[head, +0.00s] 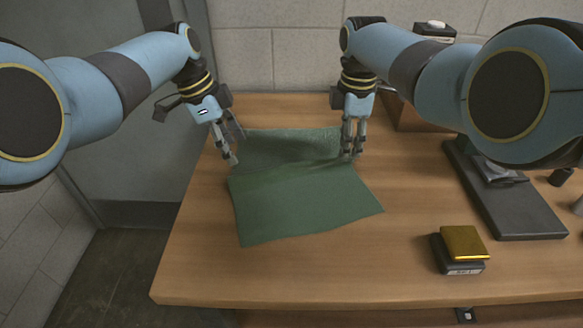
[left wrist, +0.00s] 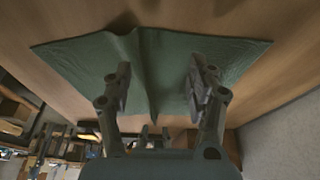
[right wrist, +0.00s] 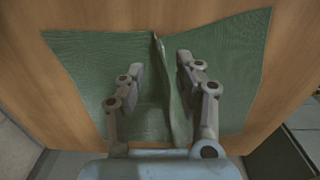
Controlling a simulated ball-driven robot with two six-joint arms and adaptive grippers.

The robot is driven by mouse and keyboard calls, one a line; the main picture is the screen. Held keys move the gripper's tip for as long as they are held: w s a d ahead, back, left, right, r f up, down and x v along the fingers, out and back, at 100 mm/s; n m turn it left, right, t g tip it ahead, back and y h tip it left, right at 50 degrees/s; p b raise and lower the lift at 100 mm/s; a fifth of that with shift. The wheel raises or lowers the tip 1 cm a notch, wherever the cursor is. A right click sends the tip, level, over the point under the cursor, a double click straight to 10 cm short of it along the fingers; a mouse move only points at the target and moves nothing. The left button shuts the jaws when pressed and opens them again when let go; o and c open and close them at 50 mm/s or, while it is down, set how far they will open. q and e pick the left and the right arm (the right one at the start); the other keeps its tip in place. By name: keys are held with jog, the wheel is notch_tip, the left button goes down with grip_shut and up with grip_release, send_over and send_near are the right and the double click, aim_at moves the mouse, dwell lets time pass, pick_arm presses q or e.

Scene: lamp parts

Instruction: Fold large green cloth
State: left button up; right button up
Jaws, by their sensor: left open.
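The large green cloth (head: 300,208) lies on the wooden table, with a raised crease running across it between my two grippers. Its near part lies flat and its far part is darker. My left gripper (head: 230,158) is open at the cloth's left edge. In the left wrist view, the cloth (left wrist: 85,62) has its ridge standing between the spread fingers (left wrist: 160,88). My right gripper (head: 350,155) is at the right edge of the cloth. In the right wrist view, its fingers (right wrist: 160,75) are apart, with the upright ridge of the cloth (right wrist: 85,55) between them.
A gold block (head: 463,241) sits on a small black box at the table's front right. A dark stand (head: 510,205) and a brown box (head: 412,115) are further right and back. The wooden table (head: 290,275) is clear in front of the cloth.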

jog(key=o, duration=1.1)
pick_arm(q)
jog(key=shift+r, duration=0.1)
pick_arm(e)
jog(key=shift+r, duration=0.1)
pick_arm(q)
notch_tip(320, 180, up, 6)
jog(key=p, duration=0.5)
jog(key=shift+p, duration=0.3)
pick_arm(e)
notch_tip(320, 180, up, 5)
jog(key=shift+r, duration=0.2)
pick_arm(q)
jog(key=shift+w+f, duration=0.1)
jog(key=shift+f, duration=0.1)
